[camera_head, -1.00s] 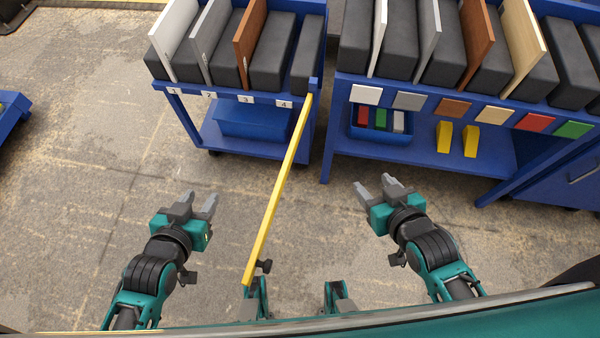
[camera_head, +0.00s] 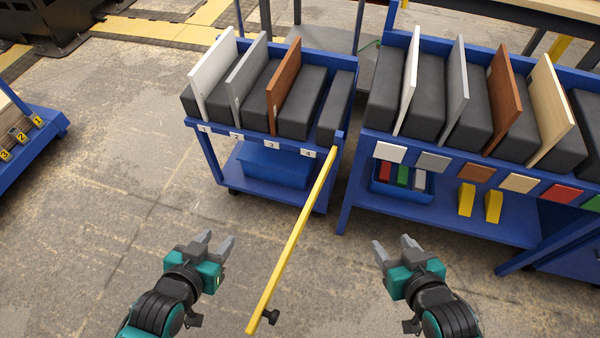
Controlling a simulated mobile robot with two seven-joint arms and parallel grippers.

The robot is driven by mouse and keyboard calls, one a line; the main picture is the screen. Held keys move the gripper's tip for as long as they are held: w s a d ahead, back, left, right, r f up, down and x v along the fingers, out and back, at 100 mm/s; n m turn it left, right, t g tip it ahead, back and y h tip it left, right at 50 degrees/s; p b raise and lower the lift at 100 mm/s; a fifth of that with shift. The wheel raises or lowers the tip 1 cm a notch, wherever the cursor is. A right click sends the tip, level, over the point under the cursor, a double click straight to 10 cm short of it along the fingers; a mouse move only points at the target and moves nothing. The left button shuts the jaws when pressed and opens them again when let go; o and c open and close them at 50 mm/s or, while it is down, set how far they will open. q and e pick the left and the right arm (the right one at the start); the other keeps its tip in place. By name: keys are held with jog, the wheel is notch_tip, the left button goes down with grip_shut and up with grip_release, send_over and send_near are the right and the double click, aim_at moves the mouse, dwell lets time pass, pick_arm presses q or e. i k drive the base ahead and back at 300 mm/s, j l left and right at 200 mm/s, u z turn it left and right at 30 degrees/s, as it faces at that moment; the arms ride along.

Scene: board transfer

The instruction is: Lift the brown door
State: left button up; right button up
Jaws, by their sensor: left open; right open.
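Two brown door-like boards stand upright between dark foam blocks. One brown board (camera_head: 284,84) is in the left blue cart (camera_head: 268,140), above label 3. The other brown board (camera_head: 504,100) is in the right blue rack (camera_head: 462,158), between a grey board and a light wood board. My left gripper (camera_head: 218,243) is open and empty, low in the picture in front of the left cart. My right gripper (camera_head: 393,246) is open and empty, in front of the right rack. Both are well apart from the boards.
A yellow bar (camera_head: 292,243) runs from the left cart's right corner towards me, between my grippers. White (camera_head: 213,75) and grey (camera_head: 247,73) boards share that cart. Coloured tiles line the right rack's front. Another blue cart (camera_head: 40,130) stands far left.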

aim_at(279, 89)
jog(key=j+z, duration=0.15)
jog(key=z, duration=0.3)
jog(key=i+j+z, duration=0.1)
jog(key=z, duration=0.35)
jog(key=j+z, duration=0.45)
jog(key=j, duration=0.3)
jog(key=k+j+z, duration=0.2)
jog(key=j, duration=0.55)
jog(key=i, duration=0.1)
